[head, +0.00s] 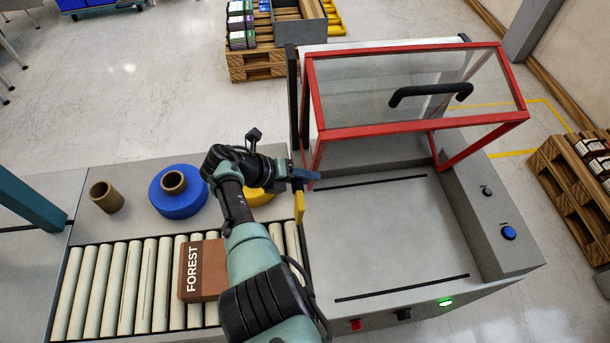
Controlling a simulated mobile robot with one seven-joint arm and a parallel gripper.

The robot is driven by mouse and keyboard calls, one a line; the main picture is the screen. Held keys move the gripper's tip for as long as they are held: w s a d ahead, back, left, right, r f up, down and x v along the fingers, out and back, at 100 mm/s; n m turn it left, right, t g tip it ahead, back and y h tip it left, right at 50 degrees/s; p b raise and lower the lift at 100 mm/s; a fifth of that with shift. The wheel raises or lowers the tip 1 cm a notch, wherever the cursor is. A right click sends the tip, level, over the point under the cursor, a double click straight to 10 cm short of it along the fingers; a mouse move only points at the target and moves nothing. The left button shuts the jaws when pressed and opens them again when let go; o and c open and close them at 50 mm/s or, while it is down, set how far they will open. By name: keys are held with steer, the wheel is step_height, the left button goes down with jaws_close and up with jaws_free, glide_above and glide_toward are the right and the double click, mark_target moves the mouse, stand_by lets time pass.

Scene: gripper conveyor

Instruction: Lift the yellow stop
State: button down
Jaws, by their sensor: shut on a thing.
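The yellow stop (299,208) is a narrow upright piece at the right end of the roller conveyor (108,290), beside the flat grey machine bed. My gripper (303,174), with blue fingers, is at its top and shut on it. My arm comes up from the bottom of the view and covers part of the rollers. Whether the stop's lower end touches the conveyor is hard to tell.
A brown box marked FOREST (202,270) lies on the rollers left of my arm. A blue roll (178,203), a brown tube (106,197) and a partly hidden yellow roll (259,196) stand behind. A red-framed clear hood (415,85) is raised over the clear machine bed (385,240).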

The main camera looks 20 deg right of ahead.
steer(key=c, duration=0.6)
jaws_free()
